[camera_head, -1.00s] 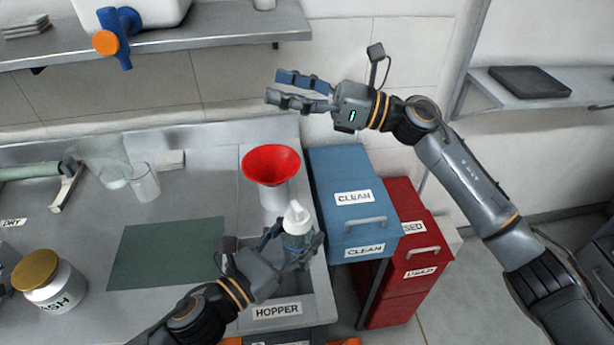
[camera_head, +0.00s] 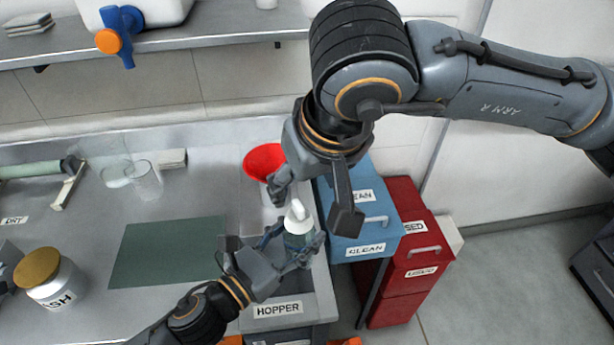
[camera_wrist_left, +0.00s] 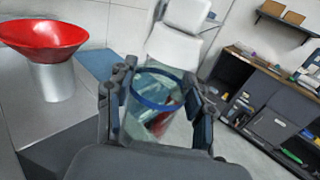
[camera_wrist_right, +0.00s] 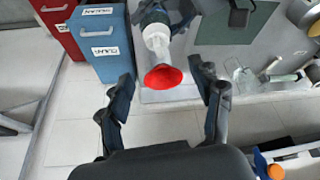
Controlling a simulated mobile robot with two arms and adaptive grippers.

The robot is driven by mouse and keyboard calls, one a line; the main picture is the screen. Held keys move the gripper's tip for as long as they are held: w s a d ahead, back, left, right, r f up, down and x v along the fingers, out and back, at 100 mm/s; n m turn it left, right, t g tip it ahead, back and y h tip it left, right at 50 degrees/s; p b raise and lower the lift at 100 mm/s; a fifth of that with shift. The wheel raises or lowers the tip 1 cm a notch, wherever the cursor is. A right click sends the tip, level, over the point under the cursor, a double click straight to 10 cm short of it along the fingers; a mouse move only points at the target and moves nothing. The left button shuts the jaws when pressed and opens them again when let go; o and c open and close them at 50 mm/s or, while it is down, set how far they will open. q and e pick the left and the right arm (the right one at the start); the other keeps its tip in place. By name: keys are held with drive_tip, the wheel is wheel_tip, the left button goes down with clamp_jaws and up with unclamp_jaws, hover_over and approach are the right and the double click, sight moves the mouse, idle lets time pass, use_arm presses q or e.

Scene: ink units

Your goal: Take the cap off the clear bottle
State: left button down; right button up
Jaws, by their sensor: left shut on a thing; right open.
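The clear bottle (camera_head: 299,241) with its white cap (camera_head: 297,213) stands upright in my left gripper (camera_head: 297,252) over the hopper end of the bench. The left wrist view shows the bottle (camera_wrist_left: 152,122) between the fingers, with the white cap (camera_wrist_left: 187,14) on it. A blue ring shows around the bottle there. My right gripper (camera_head: 314,202) is open in the head view, its fingers to either side of the cap in the picture. Its height above the cap is hard to tell. The right wrist view shows nothing between its fingertips (camera_wrist_right: 168,88).
A red funnel (camera_head: 259,160) on a pale stand is close behind the bottle. Blue (camera_head: 378,205) and red (camera_head: 420,235) drawer units stand to the right. A green mat (camera_head: 168,252), a wash jar (camera_head: 50,285) and glass beakers (camera_head: 146,180) are on the bench at left.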

sight(295, 202)
drive_tip(key=x, duration=1)
drive_tip(key=shift+a+f, duration=0.2)
drive_tip(key=shift+f, duration=0.2)
drive_tip(key=c, duration=1.3)
drive_tip(key=shift+a, duration=0.1)
drive_tip(key=shift+r, duration=0.2)
drive_tip(key=shift+r, duration=0.95)
clamp_jaws()
